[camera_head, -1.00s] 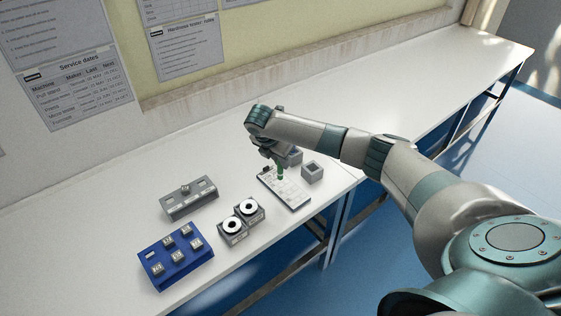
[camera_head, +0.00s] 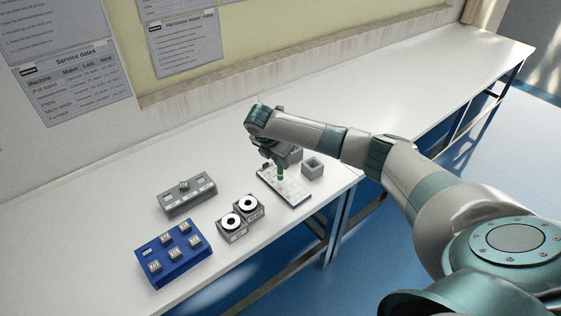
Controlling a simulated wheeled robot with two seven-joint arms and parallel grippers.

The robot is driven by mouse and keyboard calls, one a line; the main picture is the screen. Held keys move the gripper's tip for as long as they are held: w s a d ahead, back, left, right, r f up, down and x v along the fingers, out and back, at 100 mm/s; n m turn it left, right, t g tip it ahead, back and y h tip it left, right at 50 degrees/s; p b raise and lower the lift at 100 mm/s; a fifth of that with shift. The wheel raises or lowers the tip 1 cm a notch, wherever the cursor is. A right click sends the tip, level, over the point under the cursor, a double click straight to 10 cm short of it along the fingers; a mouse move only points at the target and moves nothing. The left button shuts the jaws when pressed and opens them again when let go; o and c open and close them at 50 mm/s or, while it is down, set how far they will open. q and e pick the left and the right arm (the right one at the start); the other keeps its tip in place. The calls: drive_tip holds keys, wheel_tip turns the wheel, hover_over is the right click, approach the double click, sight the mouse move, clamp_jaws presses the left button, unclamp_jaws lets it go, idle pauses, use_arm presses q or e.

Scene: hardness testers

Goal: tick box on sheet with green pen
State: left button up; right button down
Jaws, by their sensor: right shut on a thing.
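The white sheet on a dark-edged board (camera_head: 292,192) lies on the bench near its front edge. My right gripper (camera_head: 277,164) is above the far part of the sheet, pointing down. It is shut on the green pen (camera_head: 280,173), which is held roughly upright with its lower end at or just above the sheet. I cannot tell whether the tip touches the paper. The boxes and any marks on the sheet are too small to read. My left gripper is not in view.
A grey open block (camera_head: 313,168) stands right of the sheet, another partly behind my gripper. Left are two grey blocks with white discs (camera_head: 232,227), a grey holder (camera_head: 187,199) and a blue tray (camera_head: 175,258) with several small blocks. The bench (camera_head: 420,90) is clear toward the far right.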

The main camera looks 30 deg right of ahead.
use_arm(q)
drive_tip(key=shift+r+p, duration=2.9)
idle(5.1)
